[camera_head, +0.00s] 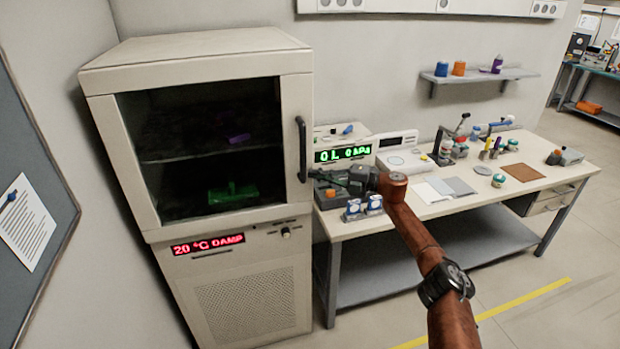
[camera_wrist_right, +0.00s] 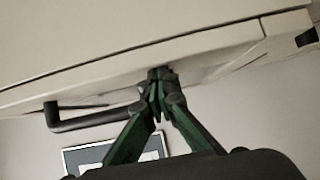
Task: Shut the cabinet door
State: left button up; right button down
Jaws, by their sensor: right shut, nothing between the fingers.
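The pale cabinet (camera_head: 190,50) stands at the left. Its glazed door (camera_head: 297,125) lies flush or nearly flush with the body; a small gap cannot be ruled out. A dark vertical handle (camera_head: 302,150) is on the door's right side. My right gripper (camera_head: 318,176) is at the door's right edge, by the handle's lower end. In the right wrist view its green fingertips (camera_wrist_right: 160,74) are together and empty, at or very near the pale door edge (camera_wrist_right: 110,85), beside the handle (camera_wrist_right: 90,120). Contact cannot be told. My left gripper is not in view.
A green object (camera_head: 232,192) and a purple one (camera_head: 240,138) are inside behind the dark glass. A red display (camera_head: 208,244) sits below the door. A cluttered workbench (camera_head: 440,205) stands close to the right, under my right forearm. Floor is clear in front.

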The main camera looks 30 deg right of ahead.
jog(key=shift+w+d+r+t, duration=0.25)
jog(key=shift+d+r, duration=0.1)
jog(key=shift+r, duration=0.2)
jog(key=shift+w+d+r+t, duration=0.15)
jog(key=shift+d+r+t, duration=0.15)
jog(key=shift+r, duration=0.2)
jog(key=shift+s+d+f+g, duration=0.25)
jog(key=shift+s+d+f, duration=0.05)
jog(key=shift+s+d, duration=0.25)
jog(key=a+f+v, duration=0.1)
jog(key=v, duration=0.9)
jog(key=shift+s, duration=0.5)
jog(key=shift+g, duration=0.3)
jog(key=shift+f, duration=0.1)
